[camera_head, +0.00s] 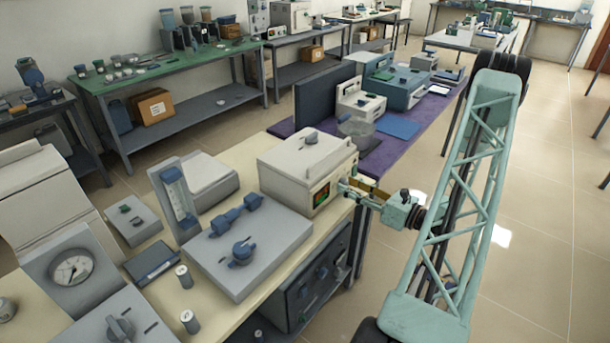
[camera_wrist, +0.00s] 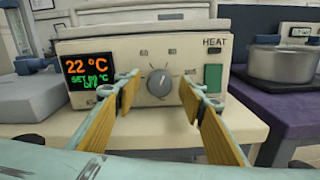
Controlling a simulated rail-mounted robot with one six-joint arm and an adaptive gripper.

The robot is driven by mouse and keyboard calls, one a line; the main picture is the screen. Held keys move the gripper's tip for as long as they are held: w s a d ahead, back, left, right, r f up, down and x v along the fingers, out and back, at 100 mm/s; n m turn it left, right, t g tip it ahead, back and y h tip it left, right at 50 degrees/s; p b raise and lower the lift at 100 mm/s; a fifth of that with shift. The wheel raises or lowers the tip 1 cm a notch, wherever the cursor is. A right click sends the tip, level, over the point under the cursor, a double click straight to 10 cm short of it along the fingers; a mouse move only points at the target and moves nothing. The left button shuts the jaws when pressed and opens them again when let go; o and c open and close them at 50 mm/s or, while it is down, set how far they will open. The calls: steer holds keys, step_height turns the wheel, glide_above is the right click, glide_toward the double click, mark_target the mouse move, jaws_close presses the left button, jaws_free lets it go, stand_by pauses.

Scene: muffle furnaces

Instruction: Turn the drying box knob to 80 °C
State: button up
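The drying box (camera_head: 307,172) is a cream box on the near bench, with its front panel facing my arm. In the wrist view its front panel shows a grey round knob (camera_wrist: 159,83) with a pointer line toward the top. A display (camera_wrist: 88,73) at left reads 22 °C in orange, with a green set line below, partly hard to read. A green switch (camera_wrist: 212,78) sits at right under "HEAT". My gripper (camera_wrist: 156,90) is open, its two yellow-padded fingers on either side of the knob, apart from it. In the head view my gripper (camera_head: 352,186) is close before the panel.
A grey device with blue valves (camera_head: 246,246) stands left of the drying box. A pot (camera_wrist: 283,60) stands on the purple-topped bench (camera_head: 420,121) at right. The floor in front of the bench is free.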

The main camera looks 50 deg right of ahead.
steer(key=shift+s+n+b, duration=0.15)
steer(key=shift+n+b, duration=0.25)
steer(key=shift+n, duration=0.3)
steer(key=shift+s+d+p, duration=0.6)
steer(key=shift+s+p, duration=0.4)
steer(key=shift+s, duration=5.65)
steer(key=w+a+r+n+g+y, duration=0.4)
steer(key=w+a+r+n, duration=0.2)
steer(key=a+r, duration=0.3)
steer(key=w+a+r+n+g+y+p, duration=0.1)
steer(key=w+a+r+n+g+y, duration=0.3)
steer(key=w+a+r, duration=0.4)
steer(key=shift+a+r+n+y, duration=0.8)
steer(key=shift+a+r+n, duration=0.45)
steer(key=shift+a, duration=2.5)
